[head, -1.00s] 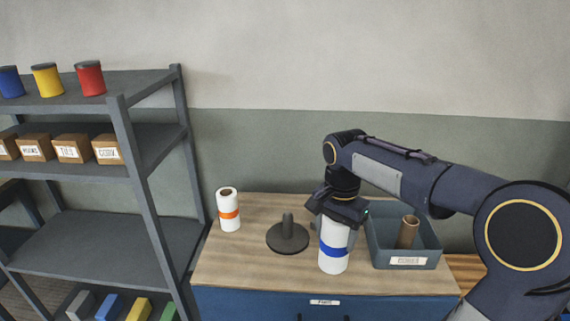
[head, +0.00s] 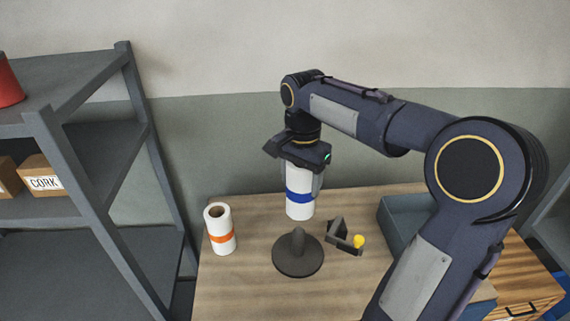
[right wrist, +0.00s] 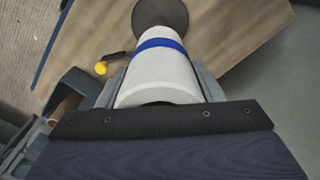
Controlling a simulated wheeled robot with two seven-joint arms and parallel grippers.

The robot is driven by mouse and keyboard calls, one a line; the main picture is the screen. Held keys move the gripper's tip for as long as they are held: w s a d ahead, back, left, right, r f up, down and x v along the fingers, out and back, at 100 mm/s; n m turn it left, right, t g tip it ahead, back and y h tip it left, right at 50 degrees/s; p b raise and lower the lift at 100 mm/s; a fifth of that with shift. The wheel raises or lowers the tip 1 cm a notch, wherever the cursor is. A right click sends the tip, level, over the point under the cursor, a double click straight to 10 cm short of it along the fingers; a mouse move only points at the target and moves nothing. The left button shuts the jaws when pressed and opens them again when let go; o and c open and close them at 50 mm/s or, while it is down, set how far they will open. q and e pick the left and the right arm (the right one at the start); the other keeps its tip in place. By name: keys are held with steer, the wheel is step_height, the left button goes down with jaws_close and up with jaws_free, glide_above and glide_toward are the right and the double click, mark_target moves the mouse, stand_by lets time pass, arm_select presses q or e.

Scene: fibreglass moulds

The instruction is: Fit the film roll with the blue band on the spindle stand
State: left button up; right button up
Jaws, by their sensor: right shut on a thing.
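The white film roll with the blue band (head: 299,206) hangs upright in my right gripper (head: 303,172), which is shut on its upper part. The roll is lifted above the table, behind and above the spindle stand in the head view. The spindle stand (head: 298,261) is a dark round base with a short upright post. In the right wrist view the blue-banded roll (right wrist: 160,70) points away from the gripper (right wrist: 160,92), and the stand's base (right wrist: 160,15) shows past its far end. The post is hidden there. My left gripper is not in view.
A roll with an orange band (head: 220,237) stands on the table (head: 240,295) left of the stand. A dark bracket with a yellow knob (head: 346,237) lies right of the stand. A grey bin (head: 398,222) is farther right, partly behind my arm. A grey shelf (head: 90,160) stands left.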

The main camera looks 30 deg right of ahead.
steer(key=shift+f, duration=0.1)
steer(key=b, duration=0.6)
glide_above(299, 229)
steer(key=shift+f, duration=2.8)
steer(key=shift+f+b, duration=1.45)
steer(key=shift+f, duration=1.1)
steer(key=shift+f, duration=0.1)
steer(key=shift+f+b, duration=1.95)
steer(key=shift+f, duration=0.85)
steer(key=o, duration=1.4)
steer(key=shift+r, duration=0.15)
